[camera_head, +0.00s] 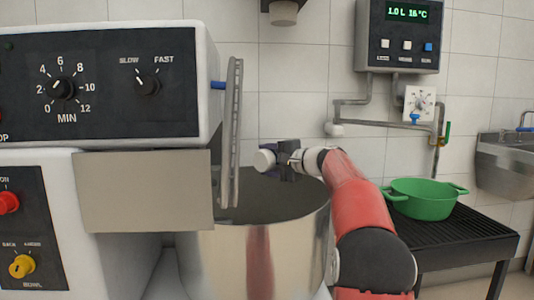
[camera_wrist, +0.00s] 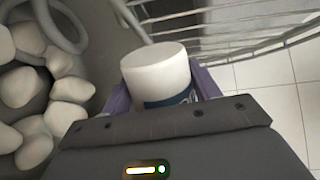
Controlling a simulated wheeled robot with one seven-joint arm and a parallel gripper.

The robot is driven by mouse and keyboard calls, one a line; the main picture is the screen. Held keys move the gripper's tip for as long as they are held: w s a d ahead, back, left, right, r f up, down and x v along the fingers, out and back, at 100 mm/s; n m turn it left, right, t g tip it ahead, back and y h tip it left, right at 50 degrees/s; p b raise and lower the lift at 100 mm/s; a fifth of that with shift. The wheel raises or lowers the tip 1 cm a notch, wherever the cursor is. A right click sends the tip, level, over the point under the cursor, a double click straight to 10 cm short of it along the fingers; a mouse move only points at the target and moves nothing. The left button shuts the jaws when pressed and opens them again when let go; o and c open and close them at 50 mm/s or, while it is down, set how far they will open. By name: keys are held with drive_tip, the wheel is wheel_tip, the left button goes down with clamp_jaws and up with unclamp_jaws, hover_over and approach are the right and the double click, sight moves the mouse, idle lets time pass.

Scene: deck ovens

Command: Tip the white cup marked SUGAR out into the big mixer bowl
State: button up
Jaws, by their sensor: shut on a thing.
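My gripper (camera_head: 287,160) is above the far part of the big mixer bowl (camera_head: 295,255). It is shut on a white cup (camera_head: 264,160), which sticks out to its left. In the wrist view, the cup (camera_wrist: 158,72) sits between purple fingers (camera_wrist: 160,95). Its plain white end faces the camera, and a dark blue band with part of a pale mark shows; the word cannot be read. I cannot tell whether anything is inside the cup. White lumps (camera_wrist: 68,90) lie in the bowl, beside a grey curved mixer tool (camera_wrist: 62,28).
The mixer's upright guard (camera_head: 231,135) is close left of the cup; its wires (camera_wrist: 225,30) show in the wrist view. The mixer head (camera_head: 105,85) fills the left. A green basin (camera_head: 425,200) stands on a black rack (camera_head: 455,238) at right, below a wall water panel (camera_head: 400,35).

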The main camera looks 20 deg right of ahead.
drive_tip(key=m+p, duration=0.1)
drive_tip(key=p, duration=0.1)
drive_tip(key=d+r+m+p, duration=0.1)
drive_tip(key=m+p, duration=0.1)
drive_tip(key=p, duration=0.1)
drive_tip(key=shift+w+d+r+y, duration=0.15)
drive_tip(key=shift+w+d+y, duration=0.05)
drive_tip(key=shift+w+y, duration=0.1)
drive_tip(key=shift+w+d+m+p, duration=0.2)
drive_tip(key=shift+m+p, duration=0.25)
drive_tip(key=shift+m, duration=0.15)
drive_tip(key=shift+d+m, duration=0.2)
drive_tip(key=shift+m, duration=0.4)
idle(0.4)
